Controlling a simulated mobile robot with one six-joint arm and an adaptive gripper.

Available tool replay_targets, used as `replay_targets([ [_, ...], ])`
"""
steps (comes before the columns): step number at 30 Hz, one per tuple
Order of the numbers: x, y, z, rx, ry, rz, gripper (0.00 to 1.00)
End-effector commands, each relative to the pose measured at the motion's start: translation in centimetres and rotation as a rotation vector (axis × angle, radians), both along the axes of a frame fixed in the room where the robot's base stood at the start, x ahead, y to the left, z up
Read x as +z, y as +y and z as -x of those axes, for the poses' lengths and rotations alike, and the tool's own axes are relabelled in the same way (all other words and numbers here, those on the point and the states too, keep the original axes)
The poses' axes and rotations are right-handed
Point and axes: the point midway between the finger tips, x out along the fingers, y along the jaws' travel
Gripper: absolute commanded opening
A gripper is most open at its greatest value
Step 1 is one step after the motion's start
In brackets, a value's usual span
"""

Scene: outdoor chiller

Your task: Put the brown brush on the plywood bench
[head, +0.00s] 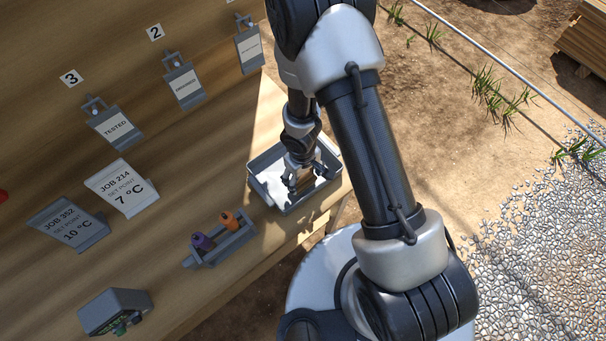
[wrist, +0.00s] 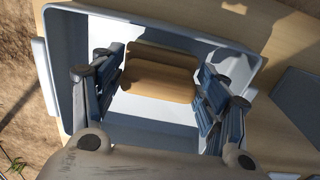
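The brown brush (wrist: 158,80) shows as a wooden block inside a grey metal tray (wrist: 150,133). The tray also shows in the head view (head: 283,207), on the plywood bench (head: 150,240) near its front edge. My gripper (wrist: 161,78) reaches down into the tray, with one finger on each side of the brush. The fingers are wide apart, and I cannot tell whether they touch its sides. In the head view my gripper (head: 303,181) partly hides the brush. The underside of the brush is hidden.
A small grey holder (head: 228,243) with purple and orange items stands left of the tray. Job cards (head: 122,188) and a dark grey box (head: 114,310) are farther left. Labelled tags (head: 117,128) hang on the back board. Bench surface is bare between tray and cards.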

Motion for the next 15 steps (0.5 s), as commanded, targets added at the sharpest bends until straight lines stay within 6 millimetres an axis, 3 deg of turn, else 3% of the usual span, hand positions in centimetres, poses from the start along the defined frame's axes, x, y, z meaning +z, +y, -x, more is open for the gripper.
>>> replay_targets([
  [6, 0.02, 0.0, 0.0, 0.0, 0.0, 0.0, 0.86],
  [15, 0.0, -0.01, 0.02, 0.0, 0.0, 0.0, 0.86],
])
